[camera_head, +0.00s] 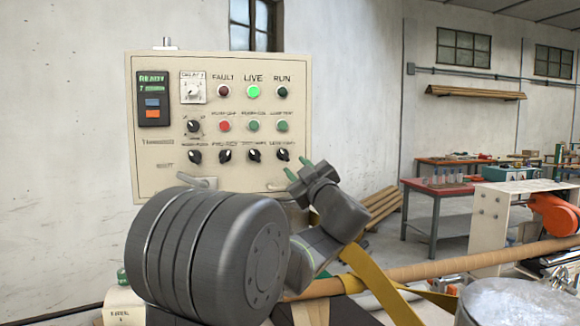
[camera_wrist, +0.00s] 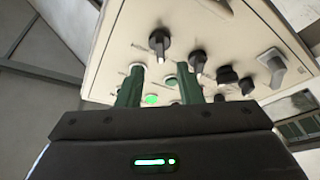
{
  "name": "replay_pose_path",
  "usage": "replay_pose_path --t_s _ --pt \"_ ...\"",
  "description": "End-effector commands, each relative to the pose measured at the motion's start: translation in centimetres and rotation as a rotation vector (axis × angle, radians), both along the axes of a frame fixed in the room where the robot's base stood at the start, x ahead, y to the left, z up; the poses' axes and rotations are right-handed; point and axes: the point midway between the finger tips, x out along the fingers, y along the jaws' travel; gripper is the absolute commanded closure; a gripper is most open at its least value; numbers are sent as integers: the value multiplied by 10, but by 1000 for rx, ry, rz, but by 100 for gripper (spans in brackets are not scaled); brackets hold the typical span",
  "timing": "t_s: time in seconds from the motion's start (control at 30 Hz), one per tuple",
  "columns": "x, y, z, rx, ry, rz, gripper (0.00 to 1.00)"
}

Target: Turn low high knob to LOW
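The cream control panel (camera_head: 150,100) carries a bottom row of black knobs, and its small labels are too blurred to read surely. The rightmost knob (camera_head: 282,154) of this row is nearest my gripper (camera_head: 298,170), which is in front of the panel's lower right. In the wrist view, a black knob (camera_wrist: 159,41) with a pale pointer mark shows just beyond and between my fingertips. My green gripper (camera_wrist: 160,78) fingers are spread apart with nothing between them. They look apart from the knob. I cannot read which setting it points to.
Other black knobs (camera_wrist: 197,61) continue in the row. Above it are push buttons (camera_head: 225,126) and a lit green LIVE lamp (camera_head: 253,91). A grey handle (camera_wrist: 272,66) sticks out of the panel's face. A yellow strap (camera_head: 375,285) and a long brown tube (camera_head: 430,266) are at lower right.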

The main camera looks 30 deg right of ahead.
Motion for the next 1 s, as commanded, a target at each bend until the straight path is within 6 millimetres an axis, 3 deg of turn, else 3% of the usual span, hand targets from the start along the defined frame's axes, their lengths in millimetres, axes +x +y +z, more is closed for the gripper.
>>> replay_pose_path --t_s 0.2,0.4,0.83,1.0 --pt "-46 -1 -17 1 0 -3 67" --pt "-68 -1 -23 -1 1 -1 67" --pt "-72 0 -24 0 1 1 67" --pt "-60 0 -19 0 0 2 67"
